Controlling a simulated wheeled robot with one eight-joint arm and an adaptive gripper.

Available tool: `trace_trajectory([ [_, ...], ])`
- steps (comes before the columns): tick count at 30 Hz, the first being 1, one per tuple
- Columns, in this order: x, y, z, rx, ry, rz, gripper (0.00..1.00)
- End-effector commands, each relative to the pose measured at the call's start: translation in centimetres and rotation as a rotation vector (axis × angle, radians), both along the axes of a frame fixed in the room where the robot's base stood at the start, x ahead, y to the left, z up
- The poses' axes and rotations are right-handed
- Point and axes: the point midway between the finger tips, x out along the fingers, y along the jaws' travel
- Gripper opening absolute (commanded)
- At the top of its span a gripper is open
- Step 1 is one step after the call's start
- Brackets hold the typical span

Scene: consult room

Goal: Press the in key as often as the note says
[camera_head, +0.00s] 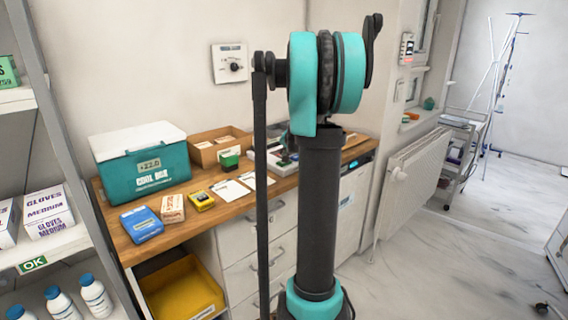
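White paper sheets (230,190) lie on the wooden counter; their writing is too small to read, so I cannot tell which is the note. No key marked "in" can be made out. A blue device (141,224) and a yellow device (201,200) lie near the counter's front edge, their labels unreadable. A wall unit with a dial (230,64) hangs above the counter. Another small wall unit (407,47) with a display is near the window. My teal and black arm stands in the middle and hides part of the counter. My gripper is not in view.
A teal cool box (150,170), a cardboard tray (215,150) and a small carton (172,209) stand on the counter (235,208). A shelf (50,245) with glove boxes and bottles is at left. A radiator (415,180) and trolley (462,150) are right; open floor lies in front.

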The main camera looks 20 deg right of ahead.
Motion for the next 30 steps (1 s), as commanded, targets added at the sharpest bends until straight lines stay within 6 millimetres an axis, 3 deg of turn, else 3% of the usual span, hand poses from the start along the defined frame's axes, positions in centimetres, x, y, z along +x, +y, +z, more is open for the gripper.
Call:
trace_trajectory([
  [30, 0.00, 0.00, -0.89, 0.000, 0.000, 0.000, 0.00],
])
